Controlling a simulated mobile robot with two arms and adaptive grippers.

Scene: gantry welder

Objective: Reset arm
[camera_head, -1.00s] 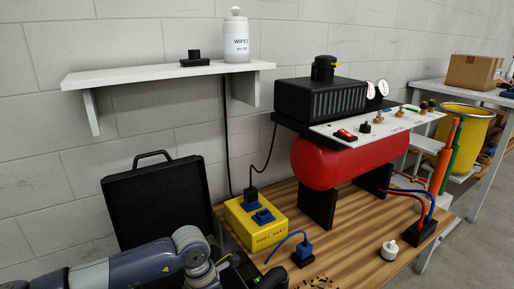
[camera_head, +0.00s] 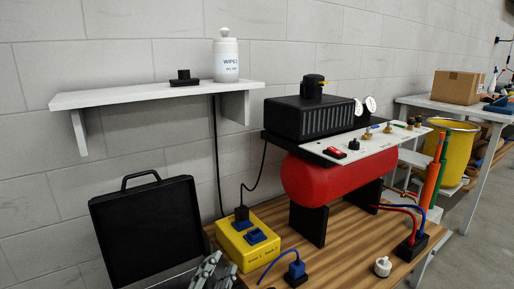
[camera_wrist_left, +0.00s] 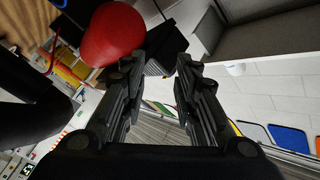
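My left gripper (camera_head: 210,272) shows at the bottom edge in the head view, in front of the wooden bench and beside the yellow socket box. In the left wrist view my left gripper (camera_wrist_left: 160,85) has its two fingers apart with nothing between them. A red compressor tank (camera_head: 325,180) stands on the wooden bench (camera_head: 345,250) in the head view; a red rounded shape, likely this tank, shows in the left wrist view (camera_wrist_left: 113,35). My right gripper is not in either view.
A yellow socket box (camera_head: 245,240) with a plugged-in black cord sits at the bench's left end. An open black case (camera_head: 145,225) stands left of it. A white shelf (camera_head: 150,95) holds a wipes tub (camera_head: 226,58). A yellow bin (camera_head: 455,150) stands at the right.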

